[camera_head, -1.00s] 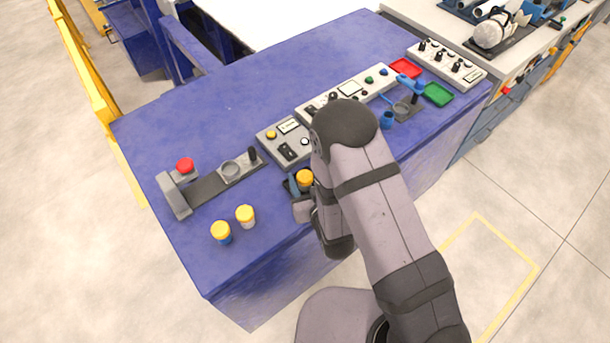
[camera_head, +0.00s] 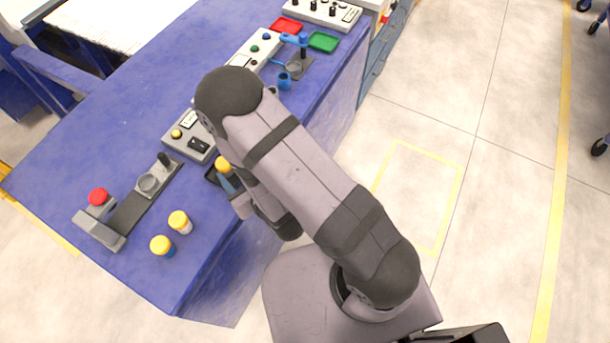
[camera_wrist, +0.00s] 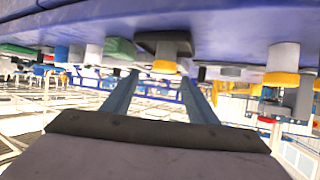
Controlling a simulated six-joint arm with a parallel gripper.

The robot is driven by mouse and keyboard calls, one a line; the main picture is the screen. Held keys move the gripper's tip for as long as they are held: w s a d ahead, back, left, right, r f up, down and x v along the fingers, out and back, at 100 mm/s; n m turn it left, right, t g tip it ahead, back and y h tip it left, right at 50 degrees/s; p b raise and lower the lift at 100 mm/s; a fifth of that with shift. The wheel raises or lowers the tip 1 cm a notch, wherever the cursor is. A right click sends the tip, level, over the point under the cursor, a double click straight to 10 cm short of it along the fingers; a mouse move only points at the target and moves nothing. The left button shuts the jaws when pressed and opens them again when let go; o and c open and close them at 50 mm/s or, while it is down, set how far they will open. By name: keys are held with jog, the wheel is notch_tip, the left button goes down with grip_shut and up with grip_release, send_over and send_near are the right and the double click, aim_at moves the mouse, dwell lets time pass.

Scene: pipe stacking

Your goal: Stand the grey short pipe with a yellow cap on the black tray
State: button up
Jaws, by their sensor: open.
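A short grey pipe with a yellow cap (camera_head: 223,164) stands upright on the small black tray (camera_head: 211,177) near the table's front edge. The wrist view is upside down: there the grey pipe (camera_wrist: 166,53) hangs from the black tray (camera_wrist: 146,37), cap downward in the picture. My gripper (camera_wrist: 160,79) is open, its two blue fingers spread left and right of the pipe in that view. In the head view my gripper (camera_head: 231,183) is beside the cap, on the front side. My arm hides part of the tray and pipe.
Another yellow-capped pale pipe (camera_head: 180,222) and a blue one with a yellow cap (camera_head: 162,246) stand at the near left. A fixture with a red button (camera_head: 98,197) and a control box (camera_head: 188,138) are close by. Red (camera_head: 285,25) and green (camera_head: 323,41) trays lie farther back.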

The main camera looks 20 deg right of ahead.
jog(key=d+g, duration=0.1)
jog(key=w+d+m+g+h, duration=0.1)
jog(key=d, duration=0.2)
jog(key=shift+w+g+h, duration=0.3)
jog(key=shift+g+h, duration=0.1)
jog(key=s+d+r+m+g+h, duration=0.1)
jog(key=s+d+r+g, duration=0.3)
jog(key=s+d, duration=0.3)
jog(key=s+d+r+m+g+h, duration=0.1)
jog(key=s+d+r+m+g, duration=0.1)
jog(key=s+d+r+g, duration=0.3)
jog(key=s+d+r, duration=0.1)
jog(key=s+d, duration=0.1)
jog(key=s, duration=0.2)
jog(key=shift+s+h, duration=0.25)
jog(key=shift+h, duration=0.15)
